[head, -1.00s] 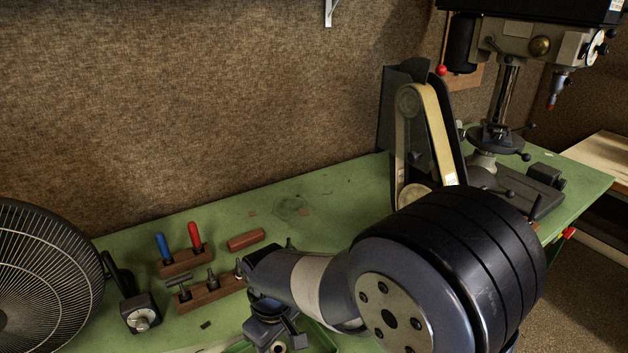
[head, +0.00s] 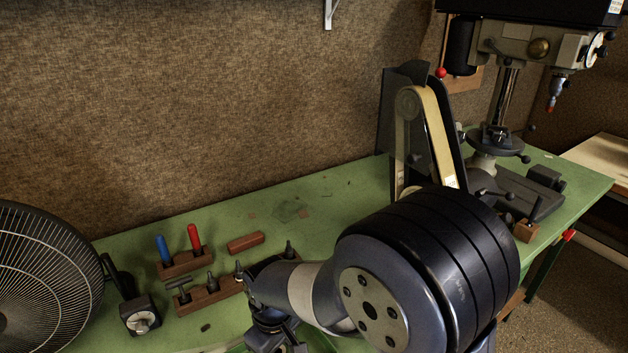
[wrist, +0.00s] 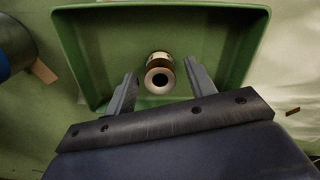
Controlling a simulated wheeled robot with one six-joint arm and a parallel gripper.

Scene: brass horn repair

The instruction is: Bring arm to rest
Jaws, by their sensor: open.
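My arm (head: 400,285) reaches in from the lower right of the head view and bends down over the green bench. My gripper (wrist: 158,84) shows in the wrist view with its two fingers apart and nothing clamped between them. A green tray (wrist: 85,60) lies beneath and beyond the fingers. A small cylindrical part (wrist: 160,73) with a pale rim and dark bore is in the tray, seen between the fingertips and apart from them. In the head view the fingertips are hidden below the frame.
A fan (head: 45,280) stands at left. Screwdrivers in a wooden block (head: 185,262) and a second block with tools (head: 210,295) are left of my arm. A belt sander (head: 425,130) and drill press (head: 500,110) stand behind right. The back middle of the bench (head: 330,190) is mostly clear.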

